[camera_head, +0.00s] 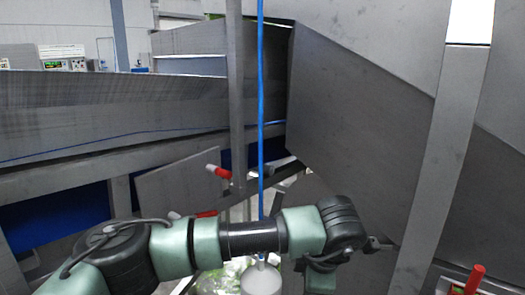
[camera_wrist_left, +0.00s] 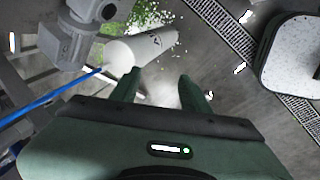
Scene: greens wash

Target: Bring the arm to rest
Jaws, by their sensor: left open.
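My left arm (camera_head: 205,243) comes in from the left in the head view and reaches across the lower middle. Its far end bends downward at the dark joint (camera_head: 342,222), and its gripper cannot be made out there. In the left wrist view my left gripper (camera_wrist_left: 160,76) is open, with its two fingers apart and nothing seen between them. A white cylinder (camera_wrist_left: 140,47) lies beyond the fingers, near the left fingertip; whether they touch cannot be told. My right gripper is not in view.
A blue hose (camera_head: 261,110) hangs in front of grey metal panels (camera_head: 360,130). A red-handled lever (camera_head: 218,171) is above the arm. Green leaves (camera_wrist_left: 150,12) lie on the floor. A white-topped stand (camera_wrist_left: 292,52) is at the right, beside a floor grate (camera_wrist_left: 228,28).

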